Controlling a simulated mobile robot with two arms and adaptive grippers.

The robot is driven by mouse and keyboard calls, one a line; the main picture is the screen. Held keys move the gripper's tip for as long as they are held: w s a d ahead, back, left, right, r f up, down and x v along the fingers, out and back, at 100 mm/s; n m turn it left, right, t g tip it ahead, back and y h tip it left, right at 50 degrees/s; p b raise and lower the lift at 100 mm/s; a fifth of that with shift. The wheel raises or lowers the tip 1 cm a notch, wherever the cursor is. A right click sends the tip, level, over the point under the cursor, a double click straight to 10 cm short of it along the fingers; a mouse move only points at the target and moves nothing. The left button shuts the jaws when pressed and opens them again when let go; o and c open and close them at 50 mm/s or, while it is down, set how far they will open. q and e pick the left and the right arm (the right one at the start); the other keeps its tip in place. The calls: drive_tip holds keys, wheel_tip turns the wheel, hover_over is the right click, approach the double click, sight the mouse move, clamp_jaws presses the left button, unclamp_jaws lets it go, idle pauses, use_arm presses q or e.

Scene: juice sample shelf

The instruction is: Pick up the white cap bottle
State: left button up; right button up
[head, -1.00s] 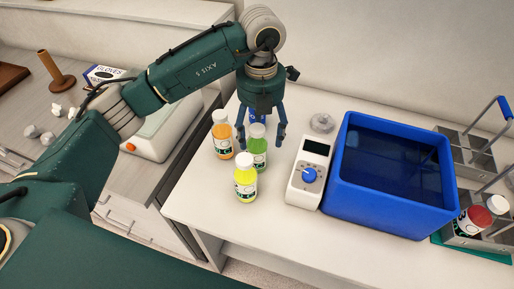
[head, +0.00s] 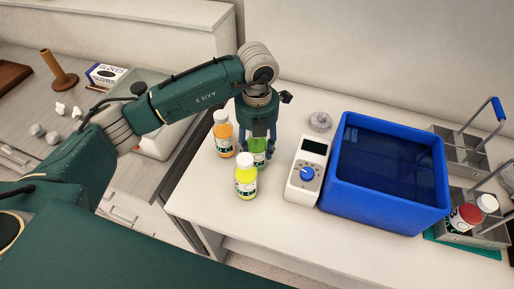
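Three white-cap bottles stand upright on the white table. The orange bottle (head: 223,136) is at the back left, the yellow bottle (head: 246,180) is in front, and the green bottle (head: 258,146) is between and slightly right. My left gripper (head: 257,150) points down over the green bottle, with its blue fingers on either side of it. The gripper hides the green bottle's cap, and the yellow bottle overlaps its lower front. I cannot tell whether the fingers touch the green bottle. My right gripper is not in view.
A white device with a blue knob (head: 307,174) stands right of the bottles, beside a blue water-filled tub (head: 385,207). A clear round item (head: 320,121) lies behind. A metal rack with a red bottle (head: 465,217) is at far right. The table's front is clear.

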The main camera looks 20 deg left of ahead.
use_arm(q)
drive_tip(key=shift+c, duration=1.1)
drive_tip(key=shift+r, duration=0.15)
